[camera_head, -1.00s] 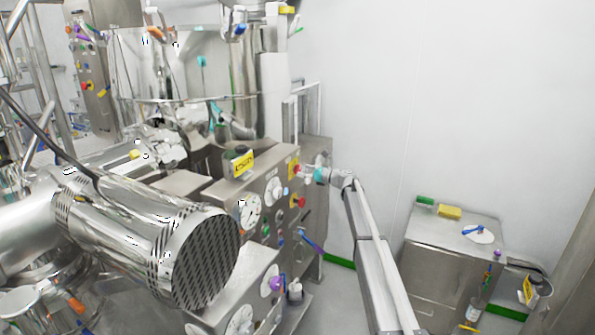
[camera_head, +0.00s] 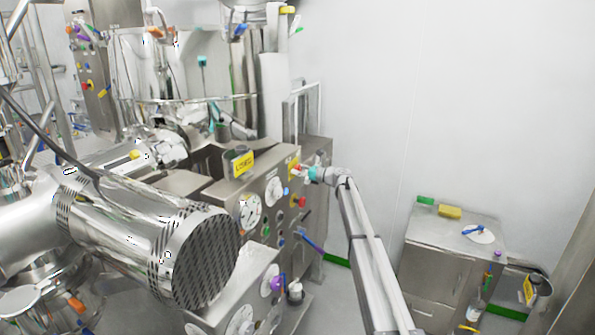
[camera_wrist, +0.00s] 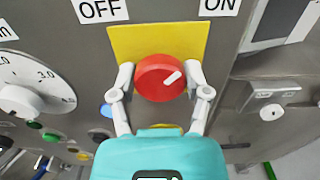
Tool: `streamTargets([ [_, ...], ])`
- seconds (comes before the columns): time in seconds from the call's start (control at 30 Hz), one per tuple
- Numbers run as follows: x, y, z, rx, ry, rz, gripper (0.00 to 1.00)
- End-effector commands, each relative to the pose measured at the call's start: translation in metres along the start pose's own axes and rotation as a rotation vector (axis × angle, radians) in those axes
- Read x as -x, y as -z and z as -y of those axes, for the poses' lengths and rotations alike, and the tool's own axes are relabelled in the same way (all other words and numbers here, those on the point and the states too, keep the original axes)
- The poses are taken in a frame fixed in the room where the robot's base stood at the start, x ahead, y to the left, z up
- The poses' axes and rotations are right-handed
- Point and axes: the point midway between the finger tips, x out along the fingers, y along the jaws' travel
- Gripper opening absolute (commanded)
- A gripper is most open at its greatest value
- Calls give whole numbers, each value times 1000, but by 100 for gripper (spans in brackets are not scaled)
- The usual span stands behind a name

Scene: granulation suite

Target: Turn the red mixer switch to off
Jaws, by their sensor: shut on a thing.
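The red mixer switch (camera_wrist: 155,82) is a round red knob on a yellow plate (camera_wrist: 185,40) in the wrist view. Its white mark points to the upper right, toward the ON label (camera_wrist: 220,5). The OFF label (camera_wrist: 100,9) is at the upper left. My gripper (camera_wrist: 160,80) has one finger on each side of the knob and is shut on it. In the head view, my gripper (camera_head: 305,173) is at the front panel of the steel cabinet (camera_head: 255,190), and the knob is a small red patch beside it, partly hidden.
A white dial (camera_wrist: 25,90) is left of the switch. Below are green (camera_wrist: 50,137) and blue (camera_wrist: 106,110) buttons. A steel side cabinet (camera_head: 430,240) stands at the right, with clear floor between.

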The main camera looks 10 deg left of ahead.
Motion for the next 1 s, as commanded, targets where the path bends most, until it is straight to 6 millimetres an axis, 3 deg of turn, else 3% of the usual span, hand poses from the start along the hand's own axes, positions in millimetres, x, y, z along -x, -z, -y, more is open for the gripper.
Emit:
streamTargets([
  [0.03, 0, 0, 1, -1, 1, 1, 24],
  [0.1, -7, 0, -2, -1, -1, 1, 14],
  [0.57, -2, -1, 0, 82, 1, 2, 14],
  [1.0, -2, 0, 0, 411, 2, 2, 14],
])
